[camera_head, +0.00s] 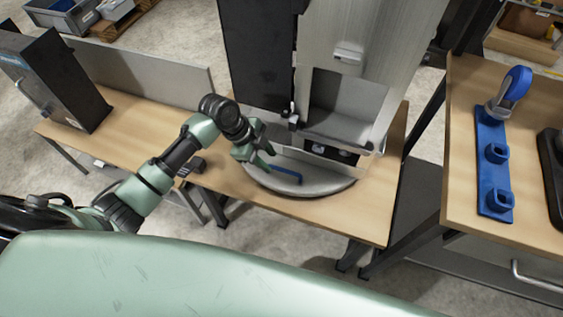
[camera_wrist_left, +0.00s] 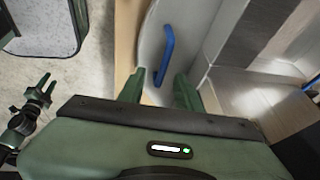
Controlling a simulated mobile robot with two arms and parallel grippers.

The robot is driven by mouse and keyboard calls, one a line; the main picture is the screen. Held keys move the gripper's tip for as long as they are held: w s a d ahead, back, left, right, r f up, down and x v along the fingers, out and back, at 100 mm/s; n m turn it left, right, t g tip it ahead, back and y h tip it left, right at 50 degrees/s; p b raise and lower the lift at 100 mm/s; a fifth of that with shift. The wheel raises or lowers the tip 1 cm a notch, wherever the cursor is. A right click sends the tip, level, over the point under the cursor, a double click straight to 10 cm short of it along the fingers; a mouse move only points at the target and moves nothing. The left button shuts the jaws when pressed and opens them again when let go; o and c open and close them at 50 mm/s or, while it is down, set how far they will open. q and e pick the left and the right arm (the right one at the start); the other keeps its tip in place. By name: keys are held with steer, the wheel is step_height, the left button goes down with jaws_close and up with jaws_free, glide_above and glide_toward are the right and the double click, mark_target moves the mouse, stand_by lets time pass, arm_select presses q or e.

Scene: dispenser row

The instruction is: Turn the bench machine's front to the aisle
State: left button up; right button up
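The bench machine (camera_head: 385,60) is a tall grey metal cabinet with an open recess. It stands on a round grey turntable (camera_head: 325,187) on a wooden bench. A blue handle (camera_head: 285,174) is on the turntable's rim; it also shows in the left wrist view (camera_wrist_left: 166,55). My left gripper (camera_head: 262,160) is over the rim at the handle's left end. In the left wrist view its two fingers (camera_wrist_left: 160,92) are apart, with the handle's lower end between them, not clamped. What seems to be my right gripper (camera_wrist_left: 42,92) shows small at the left there, its fingers apart.
A dark box-shaped machine (camera_head: 55,80) stands at the bench's left end, before a low grey panel (camera_head: 150,72). Another table on the right holds a blue rack (camera_head: 494,165) with a blue-handled item. The bench top between the two machines is mostly clear.

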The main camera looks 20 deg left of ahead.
mark_target(282, 169)
arm_select(q)
steer(key=shift+m, duration=0.4)
steer(key=x, duration=0.7)
steer(key=shift+w+d+r, duration=0.15)
steer(key=shift+w, duration=0.15)
jaws_close()
stand_by(0.9)
